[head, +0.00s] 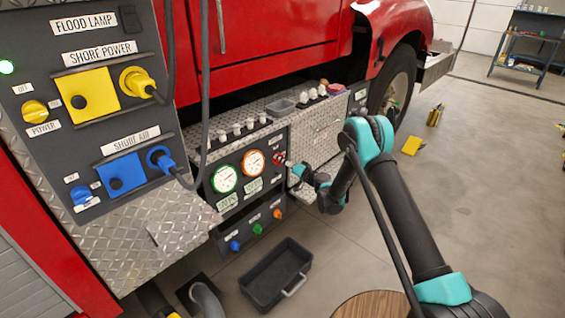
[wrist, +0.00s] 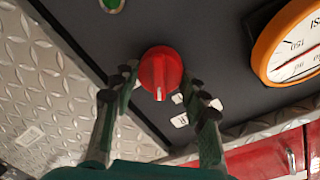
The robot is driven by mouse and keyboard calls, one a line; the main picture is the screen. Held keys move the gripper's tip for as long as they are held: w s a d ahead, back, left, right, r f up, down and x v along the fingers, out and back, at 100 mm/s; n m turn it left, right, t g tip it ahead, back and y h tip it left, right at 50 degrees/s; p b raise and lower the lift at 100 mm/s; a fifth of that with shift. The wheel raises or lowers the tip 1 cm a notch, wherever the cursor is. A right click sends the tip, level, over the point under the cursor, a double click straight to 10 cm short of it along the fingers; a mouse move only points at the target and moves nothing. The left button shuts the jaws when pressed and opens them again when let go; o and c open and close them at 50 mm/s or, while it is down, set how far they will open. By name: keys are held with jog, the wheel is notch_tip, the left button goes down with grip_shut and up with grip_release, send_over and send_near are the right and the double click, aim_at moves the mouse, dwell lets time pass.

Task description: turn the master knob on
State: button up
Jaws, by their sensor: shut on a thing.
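The red round knob (wrist: 160,68) sits on the dark panel in the wrist view, with a pale pointer mark on its lower edge. In the head view the red knob (head: 278,158) shows small, right of the orange-rimmed gauge. My gripper (wrist: 162,84) has one finger on each side of the knob and is shut on it. In the head view my gripper (head: 289,164) reaches the panel from the right. Small white labels (wrist: 180,120) lie beside the knob, partly behind a finger, and I cannot read them.
A green-rimmed gauge (head: 225,179) and an orange-rimmed gauge (head: 253,163) are left of the knob. Blue, green and orange valves (head: 257,228) sit below. A black bin (head: 262,294) stands on the floor in front. Metal tread plate (wrist: 40,85) borders the panel.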

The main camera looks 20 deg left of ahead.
jog(key=m, duration=0.5)
jog(key=m+g, duration=0.1)
jog(key=m, duration=0.4)
jog(key=shift+w+d+f+m, duration=0.1)
jog(key=shift+w+m, duration=0.05)
jog(key=shift+m, duration=0.15)
dwell(0.4)
jog(key=o, duration=1.2)
jog(key=shift+c, duration=0.2)
jog(key=v, duration=0.7)
jog(key=shift+d, duration=0.25)
